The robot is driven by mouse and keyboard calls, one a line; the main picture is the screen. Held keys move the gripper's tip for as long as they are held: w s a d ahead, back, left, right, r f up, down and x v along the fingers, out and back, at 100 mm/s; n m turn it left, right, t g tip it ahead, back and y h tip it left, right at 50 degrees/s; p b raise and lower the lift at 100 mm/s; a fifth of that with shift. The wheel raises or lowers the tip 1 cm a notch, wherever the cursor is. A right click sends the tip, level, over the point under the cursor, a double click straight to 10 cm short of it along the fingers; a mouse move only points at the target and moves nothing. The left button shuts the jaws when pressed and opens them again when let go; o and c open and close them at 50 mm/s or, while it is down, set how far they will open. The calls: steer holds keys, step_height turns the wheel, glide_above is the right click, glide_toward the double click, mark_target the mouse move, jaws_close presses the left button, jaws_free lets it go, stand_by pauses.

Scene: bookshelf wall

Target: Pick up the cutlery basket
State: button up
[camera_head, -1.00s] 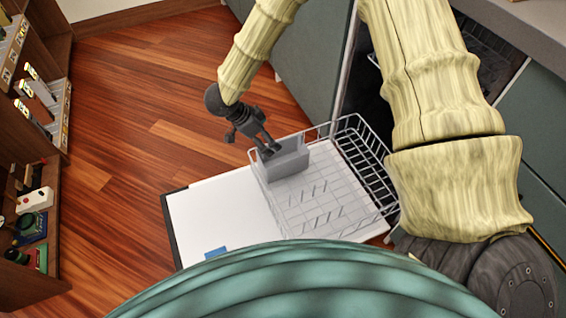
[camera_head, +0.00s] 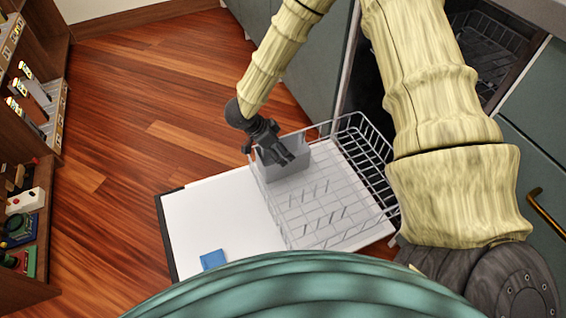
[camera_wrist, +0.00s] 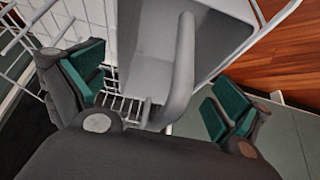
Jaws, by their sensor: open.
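The grey cutlery basket (camera_head: 296,162) sits in the back left corner of the pulled-out wire dishwasher rack (camera_head: 330,205). My gripper (camera_head: 276,160) is at the basket's left end, with its fingers over the top. In the wrist view the basket (camera_wrist: 222,40) shows its open compartments and a raised rounded handle (camera_wrist: 184,70). My gripper (camera_wrist: 158,92) is open there, with one green-padded finger on each side of the handle. The handle stands between the fingers with gaps on both sides. The lower part of the basket is partly hidden by my gripper.
The open white dishwasher door (camera_head: 215,225) lies flat, with a blue tablet-like square (camera_head: 213,259) on it. A wooden bookshelf (camera_head: 30,250) stands at the left. Cabinets line the right. The wooden floor (camera_head: 165,110) between them is clear.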

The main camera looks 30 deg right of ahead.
steer(key=shift+c, duration=0.2)
steer(key=c, duration=1.2)
steer(key=shift+r, duration=0.1)
